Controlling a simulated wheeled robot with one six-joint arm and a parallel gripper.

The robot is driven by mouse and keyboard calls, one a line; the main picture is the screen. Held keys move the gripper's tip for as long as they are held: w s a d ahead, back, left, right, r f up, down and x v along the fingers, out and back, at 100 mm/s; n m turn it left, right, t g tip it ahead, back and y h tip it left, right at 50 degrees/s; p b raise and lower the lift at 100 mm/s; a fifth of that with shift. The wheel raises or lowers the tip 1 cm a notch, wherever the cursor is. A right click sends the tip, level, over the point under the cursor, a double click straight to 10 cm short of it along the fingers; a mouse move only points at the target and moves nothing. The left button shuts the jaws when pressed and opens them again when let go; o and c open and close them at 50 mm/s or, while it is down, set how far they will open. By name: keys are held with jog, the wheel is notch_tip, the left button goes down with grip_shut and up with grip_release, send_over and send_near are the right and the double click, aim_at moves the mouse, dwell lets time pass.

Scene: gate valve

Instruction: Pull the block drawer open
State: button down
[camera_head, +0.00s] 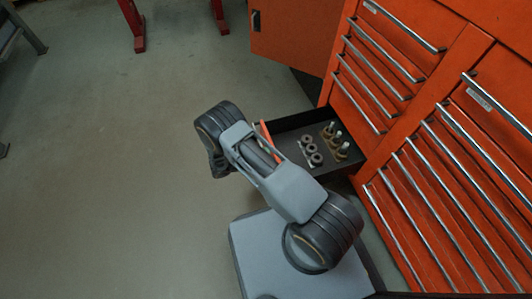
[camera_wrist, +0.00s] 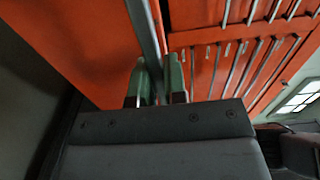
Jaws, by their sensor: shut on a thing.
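A low drawer (camera_head: 287,139) stands out from the orange cabinet in the head view, its dark inside showing. Several dark rings (camera_head: 312,149) and several light-topped upright pieces (camera_head: 335,139) on brownish bases lie in it. Only a strip of its orange front (camera_head: 265,131) shows; my arm covers the rest. In the wrist view my gripper (camera_wrist: 159,78), with green fingertips, is shut on a long silver handle bar (camera_wrist: 146,30), which runs up between the fingers. An orange panel fills the view beside the bar. My gripper is hidden behind my arm in the head view.
The orange cabinet (camera_head: 420,130) fills the right, with many shut drawers and silver handles. An orange panel (camera_head: 295,32) stands at the top. Red legs (camera_head: 133,25) stand farther back. The grey floor (camera_head: 110,180) at the left is clear.

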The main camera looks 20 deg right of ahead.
jog(key=c, duration=1.2)
grip_release()
jog(key=shift+o, duration=0.2)
jog(key=a+p, duration=0.1)
jog(key=a, duration=1.3)
jog(key=shift+p, duration=0.35)
jog(key=shift+s+d, duration=0.15)
